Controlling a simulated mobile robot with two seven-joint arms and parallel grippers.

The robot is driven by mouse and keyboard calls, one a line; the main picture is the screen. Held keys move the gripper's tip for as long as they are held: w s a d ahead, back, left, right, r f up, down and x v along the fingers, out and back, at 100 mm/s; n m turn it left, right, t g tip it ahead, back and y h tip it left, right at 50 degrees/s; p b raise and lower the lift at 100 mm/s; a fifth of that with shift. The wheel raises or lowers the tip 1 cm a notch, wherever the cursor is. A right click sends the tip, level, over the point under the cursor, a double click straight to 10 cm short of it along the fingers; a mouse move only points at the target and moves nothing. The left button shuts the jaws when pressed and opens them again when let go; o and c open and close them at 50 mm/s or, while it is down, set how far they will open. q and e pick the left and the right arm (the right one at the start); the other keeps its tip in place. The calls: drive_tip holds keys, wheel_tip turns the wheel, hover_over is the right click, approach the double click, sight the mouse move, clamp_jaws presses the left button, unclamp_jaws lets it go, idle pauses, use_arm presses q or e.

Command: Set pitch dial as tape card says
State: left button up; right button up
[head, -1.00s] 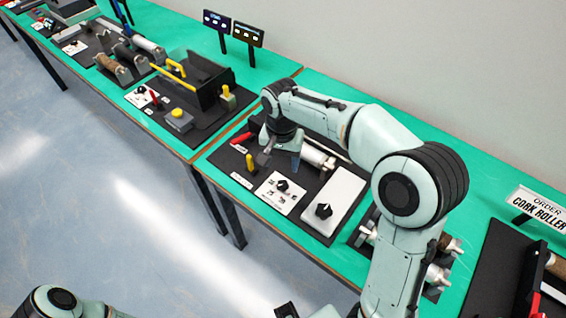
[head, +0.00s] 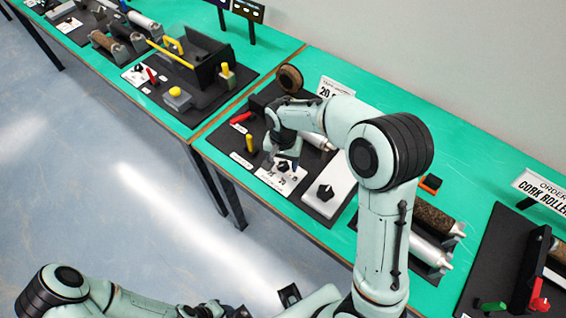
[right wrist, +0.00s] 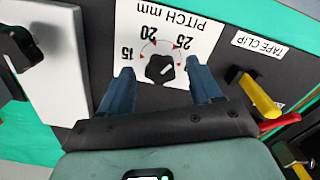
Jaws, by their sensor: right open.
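The pitch dial (right wrist: 160,68) is a black knob on a white plate (right wrist: 195,20) marked PITCH mm, with 15, 20 and 25 around it. Its white mark slants to the upper right in the wrist view, towards the 25 side. My right gripper (right wrist: 162,84) is open, with one blue finger on each side of the knob; I cannot tell whether they touch it. In the head view the right gripper (head: 285,161) is over the dial plate (head: 270,178) and partly hides the knob. A white card (head: 335,86) reading 20 stands behind, partly hidden by my arm. My left gripper does not show.
A second black knob (head: 325,193) on a pale block stands right of the dial. A yellow lever (right wrist: 262,96) by the TAPE CLIP label (right wrist: 258,46) and a red handle (head: 240,118) are close by. Rollers (head: 432,225) lie further right.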

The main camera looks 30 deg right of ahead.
drive_tip(key=shift+f, duration=0.4)
drive_tip(key=c, duration=1.1)
drive_tip(key=shift+o, duration=0.2)
drive_tip(key=n, duration=0.5)
drive_tip(key=shift+d+n, duration=0.15)
drive_tip(key=shift+n, duration=0.15)
drive_tip(key=n, duration=0.5)
drive_tip(key=shift+d+r+n, duration=0.1)
drive_tip(key=shift+n, duration=0.6)
